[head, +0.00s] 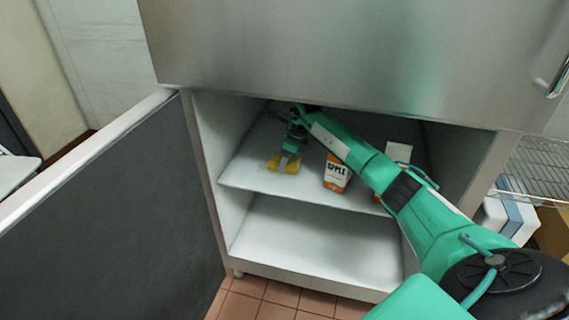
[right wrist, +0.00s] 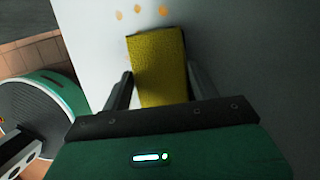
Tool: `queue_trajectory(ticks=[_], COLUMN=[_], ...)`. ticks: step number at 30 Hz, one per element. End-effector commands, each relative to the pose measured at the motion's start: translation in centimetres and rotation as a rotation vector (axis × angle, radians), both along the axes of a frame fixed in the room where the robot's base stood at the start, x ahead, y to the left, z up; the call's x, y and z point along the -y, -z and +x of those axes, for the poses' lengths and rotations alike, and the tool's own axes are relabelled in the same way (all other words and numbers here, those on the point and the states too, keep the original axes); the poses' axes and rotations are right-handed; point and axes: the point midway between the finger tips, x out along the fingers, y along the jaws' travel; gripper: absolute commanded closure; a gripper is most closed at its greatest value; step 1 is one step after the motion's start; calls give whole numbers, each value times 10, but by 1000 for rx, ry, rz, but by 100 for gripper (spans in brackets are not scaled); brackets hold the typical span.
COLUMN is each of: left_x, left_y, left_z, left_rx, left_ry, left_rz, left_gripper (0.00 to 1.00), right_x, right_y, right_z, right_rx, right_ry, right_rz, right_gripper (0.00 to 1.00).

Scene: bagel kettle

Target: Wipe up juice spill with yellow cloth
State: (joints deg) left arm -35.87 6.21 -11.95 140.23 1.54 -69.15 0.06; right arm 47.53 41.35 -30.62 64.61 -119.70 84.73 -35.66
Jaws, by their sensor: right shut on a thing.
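My right gripper (head: 285,157) reaches into the open cabinet and is shut on a yellow cloth (head: 274,162), at the upper shelf near its left side. In the right wrist view the cloth (right wrist: 158,62) sits between both fingers of the gripper (right wrist: 160,80) and extends past their tips over the pale shelf surface. Several small orange juice spots (right wrist: 137,9) show on that surface just beyond the cloth's far edge. In the head view I cannot clearly make out the spill.
An apple juice carton (head: 337,173) stands upright on the upper shelf (head: 250,178), right of the cloth. Another carton (head: 398,152) is partly hidden behind my right arm. The lower shelf (head: 300,240) looks empty. The cabinet door (head: 110,220) stands open at left.

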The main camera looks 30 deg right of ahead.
Motion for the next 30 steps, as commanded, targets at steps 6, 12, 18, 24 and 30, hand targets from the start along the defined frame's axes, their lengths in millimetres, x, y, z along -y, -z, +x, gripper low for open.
queue_trajectory(ticks=[6, 12, 18, 24, 30], left_x=[0, 0, 0, 0, 0], left_y=[15, 17, 19, 18, 0], left_z=[0, 0, 0, 0, 0], left_rx=[0, 0, 0, 0, 0], left_ry=[0, 0, 0, 0, 0], left_rz=[0, 0, 0, 0, 0], left_gripper=[100, 100, 100, 100, 100], right_x=[15, 19, 11, 5, -6], right_y=[4, 3, 3, 1, -2], right_z=[13, 16, 24, 30, 19], right_rx=[1, -1, -1, -3, -3], right_ry=[2, 0, -1, 0, -2], right_rz=[-1, -1, 0, -1, -2], right_gripper=[57, 57, 57, 57, 57])
